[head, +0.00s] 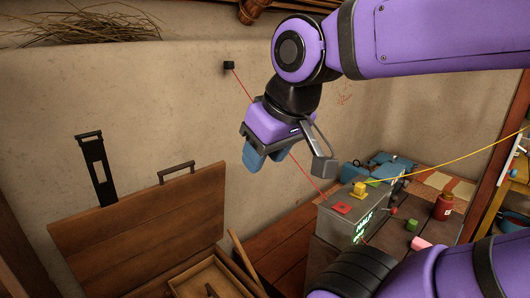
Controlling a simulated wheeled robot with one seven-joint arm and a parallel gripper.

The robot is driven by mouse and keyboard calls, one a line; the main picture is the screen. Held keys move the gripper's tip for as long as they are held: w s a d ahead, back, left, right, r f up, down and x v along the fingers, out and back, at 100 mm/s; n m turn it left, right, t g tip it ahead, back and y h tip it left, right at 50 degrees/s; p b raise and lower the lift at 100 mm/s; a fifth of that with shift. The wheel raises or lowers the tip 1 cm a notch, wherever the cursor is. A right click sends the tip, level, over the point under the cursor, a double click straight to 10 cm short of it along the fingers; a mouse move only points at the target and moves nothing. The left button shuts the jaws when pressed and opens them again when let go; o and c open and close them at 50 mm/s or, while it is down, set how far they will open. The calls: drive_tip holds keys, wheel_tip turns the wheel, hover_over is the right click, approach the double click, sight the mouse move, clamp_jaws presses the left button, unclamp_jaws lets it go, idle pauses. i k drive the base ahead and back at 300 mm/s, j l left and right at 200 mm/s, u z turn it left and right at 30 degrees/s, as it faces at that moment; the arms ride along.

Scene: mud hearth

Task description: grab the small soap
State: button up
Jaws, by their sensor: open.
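A small pink block (420,243), which may be the small soap, lies on the wooden surface at the lower right; I cannot tell for sure that it is soap. My own purple arm parts at the lower right cover part of the area near the block.
A grey box (335,222) with green lettering has a red pad (342,208) and yellow block (359,190) on top. A red wire and a yellow cable run to these. A red jar (443,207) stands behind the pink block. An open wooden chest (145,230) is at lower left.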

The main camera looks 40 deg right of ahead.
sight(417, 243)
drive_tip(key=k+j+z, duration=0.1)
drive_tip(key=z, duration=0.25)
drive_tip(key=k+j+z, duration=0.1)
drive_tip(key=z, duration=0.2)
drive_tip(key=k+z, duration=0.2)
drive_tip(key=z, duration=0.15)
drive_tip(key=i+z, duration=0.1)
drive_tip(key=z, duration=0.25)
drive_tip(key=i+z, duration=0.15)
drive_tip(key=z, duration=0.25)
drive_tip(key=i+j+z, duration=0.1)
drive_tip(key=z, duration=0.25)
drive_tip(key=j+z, duration=0.15)
drive_tip(key=z, duration=0.25)
drive_tip(key=j+z, duration=0.1)
drive_tip(key=z, duration=0.35)
